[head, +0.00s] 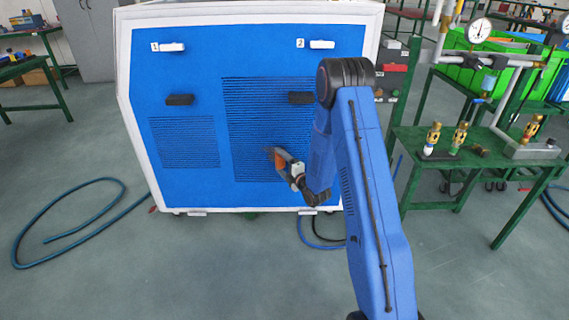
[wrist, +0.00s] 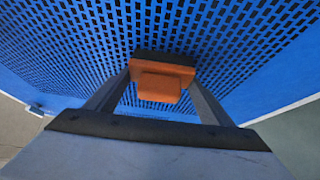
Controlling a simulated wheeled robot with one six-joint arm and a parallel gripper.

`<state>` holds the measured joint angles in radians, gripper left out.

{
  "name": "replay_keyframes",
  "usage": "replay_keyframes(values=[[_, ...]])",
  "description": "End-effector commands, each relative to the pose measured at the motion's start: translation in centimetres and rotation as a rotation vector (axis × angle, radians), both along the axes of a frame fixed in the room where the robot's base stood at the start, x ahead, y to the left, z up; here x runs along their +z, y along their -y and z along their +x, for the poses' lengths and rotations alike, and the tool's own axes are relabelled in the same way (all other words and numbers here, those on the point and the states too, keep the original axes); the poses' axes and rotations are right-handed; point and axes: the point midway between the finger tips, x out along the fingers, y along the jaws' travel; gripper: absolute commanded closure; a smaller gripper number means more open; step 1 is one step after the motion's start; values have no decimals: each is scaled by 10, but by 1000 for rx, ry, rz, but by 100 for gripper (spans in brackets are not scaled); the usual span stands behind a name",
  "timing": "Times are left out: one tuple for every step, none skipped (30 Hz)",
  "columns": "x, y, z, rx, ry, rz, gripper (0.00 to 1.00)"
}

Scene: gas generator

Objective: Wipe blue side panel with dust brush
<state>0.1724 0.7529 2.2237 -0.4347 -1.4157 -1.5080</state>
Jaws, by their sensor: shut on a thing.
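The blue side panel (head: 205,75) of the generator stands upright in the head view, with two vent grilles, white latches and black handles. The dust brush (wrist: 165,80) has an orange body and a dark bristle strip. In the wrist view my gripper (wrist: 160,88) is shut on the dust brush, a finger on each side of it. The bristle side faces the perforated grille (wrist: 100,35) and appears at or very close to it. In the head view the dust brush (head: 279,160) is at the lower part of the larger grille, partly hidden by my gripper (head: 284,162).
A green table (head: 420,178) with brass fittings stands close at the right, with gauges and pipes (head: 480,50) behind. A blue hose (head: 75,232) lies on the floor at the left. The floor in front of the panel is mostly clear.

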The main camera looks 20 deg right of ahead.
Motion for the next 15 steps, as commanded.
replay_keyframes(values=[[0,-4,1,1,0,0,43],[0,-6,2,0,0,0,43],[0,-9,2,0,0,0,43],[0,-11,3,1,0,0,43],[0,-13,3,1,0,0,43],[0,-14,4,1,-1,0,43],[0,-15,4,1,-1,0,43],[0,-16,4,0,-1,0,43],[0,-16,4,0,-1,0,43],[0,-16,4,0,-1,0,43],[0,-17,5,0,-1,0,43],[0,-18,5,0,-1,0,43],[0,-19,6,0,-1,0,43],[0,-21,6,0,-1,0,43],[0,-23,7,0,-1,0,43]])
